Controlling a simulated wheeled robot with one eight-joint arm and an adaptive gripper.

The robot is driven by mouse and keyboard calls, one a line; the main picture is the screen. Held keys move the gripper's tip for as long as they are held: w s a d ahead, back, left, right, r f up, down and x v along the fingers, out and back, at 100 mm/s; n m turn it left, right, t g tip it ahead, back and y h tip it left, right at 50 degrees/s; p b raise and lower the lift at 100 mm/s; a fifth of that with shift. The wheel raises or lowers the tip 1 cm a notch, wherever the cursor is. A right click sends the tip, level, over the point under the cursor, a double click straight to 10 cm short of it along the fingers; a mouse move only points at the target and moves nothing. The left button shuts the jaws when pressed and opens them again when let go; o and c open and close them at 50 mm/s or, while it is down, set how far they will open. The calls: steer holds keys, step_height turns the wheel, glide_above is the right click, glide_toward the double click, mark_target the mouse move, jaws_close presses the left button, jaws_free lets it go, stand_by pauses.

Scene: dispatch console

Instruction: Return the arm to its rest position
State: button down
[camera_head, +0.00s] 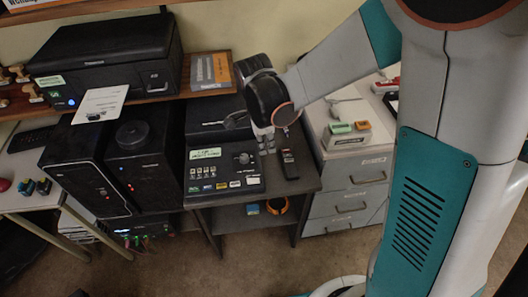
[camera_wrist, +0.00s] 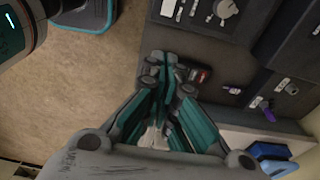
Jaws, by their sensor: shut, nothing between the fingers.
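My arm, grey and teal, comes down from the upper right in the head view. My gripper (camera_head: 267,149) points down over the dark desk, just right of the console unit (camera_head: 222,172) and left of a black handset (camera_head: 289,164). In the wrist view my gripper (camera_wrist: 168,62) has its fingers closed together with nothing held. The handset (camera_wrist: 200,75) shows partly behind the fingers there. I cannot tell the exact height of the fingertips above the desk.
Two black computer towers (camera_head: 143,165) stand left of the console. A printer (camera_head: 105,58) sits on the wooden shelf (camera_head: 190,90) at the back left. The floor (camera_head: 190,270) in front is clear.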

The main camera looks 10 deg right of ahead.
steer(key=shift+r, duration=0.45)
steer(key=s+d+r+n+t+b, duration=0.2)
steer(key=s+d+r+n+t, duration=0.1)
steer(key=s+n, duration=0.4)
steer(key=s+d+r+n+t+y+b, duration=0.1)
steer(key=s+d+r+n+t, duration=0.3)
steer(key=n, duration=0.7)
steer(key=s+d+r+b, duration=0.1)
steer(key=s+d+r, duration=0.1)
steer(key=s+r, duration=0.2)
